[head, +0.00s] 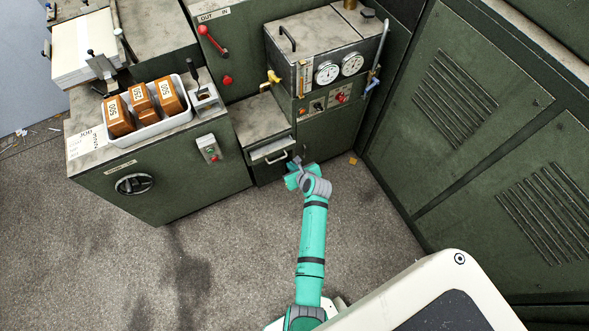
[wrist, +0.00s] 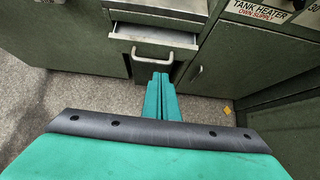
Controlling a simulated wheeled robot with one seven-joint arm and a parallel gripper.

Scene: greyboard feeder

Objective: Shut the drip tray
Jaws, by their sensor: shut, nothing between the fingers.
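The drip tray (head: 259,151) is a metal drawer with a pale bar handle (head: 276,157), set low in the green cabinet. In the wrist view the drip tray (wrist: 120,34) stands out a little from the cabinet, and a pale strip of its inside shows above its front. Its handle (wrist: 152,56) is in the middle of that front. My gripper (head: 297,160) is shut and empty at the right end of the tray front. In the wrist view my gripper's fingertips (wrist: 161,76) lie together just below the handle; whether they touch it I cannot tell.
A gauge box (head: 325,60) with two dials stands above right of the tray. A green bench (head: 150,165) with a white bin of orange blocks (head: 145,105) is at left. A louvred green cabinet (head: 450,90) closes off the right. Floor in front is clear.

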